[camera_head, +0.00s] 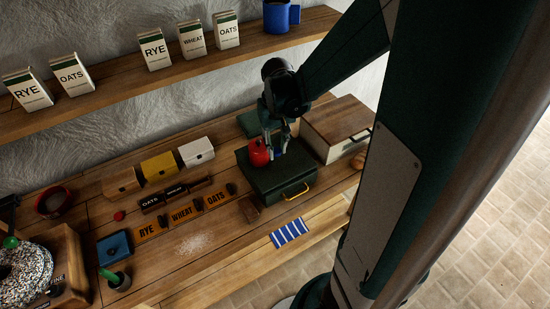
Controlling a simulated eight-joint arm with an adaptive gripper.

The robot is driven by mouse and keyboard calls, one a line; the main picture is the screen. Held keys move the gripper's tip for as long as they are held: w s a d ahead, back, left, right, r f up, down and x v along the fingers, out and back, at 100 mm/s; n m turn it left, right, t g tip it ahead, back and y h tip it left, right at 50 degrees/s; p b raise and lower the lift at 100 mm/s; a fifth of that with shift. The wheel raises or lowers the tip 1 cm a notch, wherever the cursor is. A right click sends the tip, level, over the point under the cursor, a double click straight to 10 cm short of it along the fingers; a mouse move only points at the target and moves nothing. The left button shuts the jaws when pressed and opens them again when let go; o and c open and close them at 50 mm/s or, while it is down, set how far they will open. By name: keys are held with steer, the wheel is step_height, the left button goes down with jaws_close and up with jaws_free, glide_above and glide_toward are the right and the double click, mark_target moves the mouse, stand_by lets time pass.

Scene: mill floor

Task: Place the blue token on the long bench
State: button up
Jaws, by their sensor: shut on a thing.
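The long bench (190,267) is the wooden worktop running along the wall below the shelf. My gripper (277,147) points down over the dark green box with a yellow handle (275,178), right beside a red rounded object (258,153). Its fingers are close together on something small. A small bluish patch shows at the fingertips, which looks like the blue token, but its outline is mostly hidden. I cannot tell whether it touches the box lid.
A striped blue cloth (288,232) lies at the bench's front edge. RYE, WHEAT and OATS plates (182,213) and small boxes (158,165) stand left of the green box. A cream-fronted wooden box (337,130) stands right. The front-middle bench is fairly clear.

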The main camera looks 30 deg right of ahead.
steer(key=shift+f, duration=0.1)
glide_above(276, 171)
steer(key=shift+d+f, duration=0.1)
steer(key=shift+f, duration=2.75)
steer(key=shift+f, duration=0.1)
steer(key=shift+f, duration=2)
steer(key=shift+f, duration=0.15)
steer(key=o, duration=0.4)
steer(key=shift+r, duration=0.3)
steer(key=shift+r, duration=5.9)
